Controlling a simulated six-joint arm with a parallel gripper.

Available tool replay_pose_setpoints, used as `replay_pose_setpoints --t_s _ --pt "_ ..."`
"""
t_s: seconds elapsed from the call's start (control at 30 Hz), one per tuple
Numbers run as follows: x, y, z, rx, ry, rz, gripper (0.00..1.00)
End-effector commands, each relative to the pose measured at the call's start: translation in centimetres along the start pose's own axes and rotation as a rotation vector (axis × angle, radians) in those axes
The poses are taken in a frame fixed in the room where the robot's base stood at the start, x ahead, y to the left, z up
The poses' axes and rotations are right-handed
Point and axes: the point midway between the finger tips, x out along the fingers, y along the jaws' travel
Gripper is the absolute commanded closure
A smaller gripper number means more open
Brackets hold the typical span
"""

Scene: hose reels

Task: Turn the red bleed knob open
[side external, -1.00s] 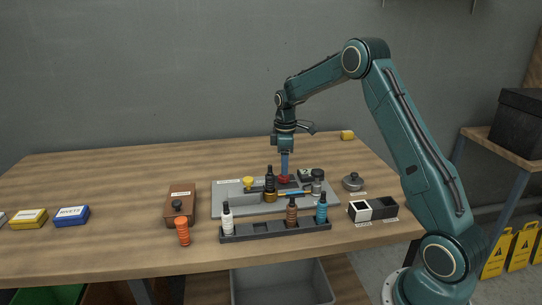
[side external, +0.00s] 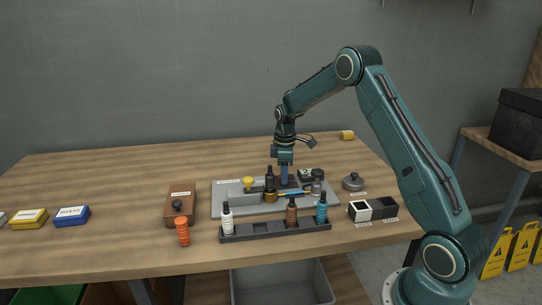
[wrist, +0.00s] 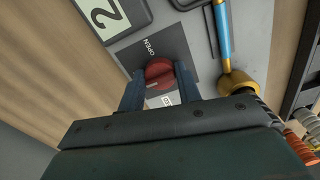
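The red bleed knob (wrist: 159,73) sits on a dark plate (wrist: 150,45) in the wrist view. The word OPEN is printed above it and a white label, partly hidden, shows below it. A small pale mark shows on the knob's lower left. My gripper (wrist: 160,75) has one blue finger on each side of the knob, very close to it; I cannot tell whether both fingers press on it. In the side view my gripper (side external: 284,181) points straight down at the grey panel (side external: 232,206), and the knob is hidden there.
A dark rack (side external: 262,234) with several bottles lies in front. A grey lidded pot (side external: 353,182) stands right. The table's left back is clear.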

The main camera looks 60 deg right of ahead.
Motion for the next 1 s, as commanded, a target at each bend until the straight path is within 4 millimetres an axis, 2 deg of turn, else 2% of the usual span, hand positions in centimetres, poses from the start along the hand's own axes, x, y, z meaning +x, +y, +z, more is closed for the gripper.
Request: replay_pose_setpoints --t_s 0.47,0.67,1.0 --pt "-0.05 -0.02 -0.02 0.078 0.001 0.000 0.89" --pt "-0.06 -0.02 -0.04 0.196 0.001 0.000 0.89" --pt "-0.07 -0.05 -0.07 0.498 0.002 0.000 0.89"
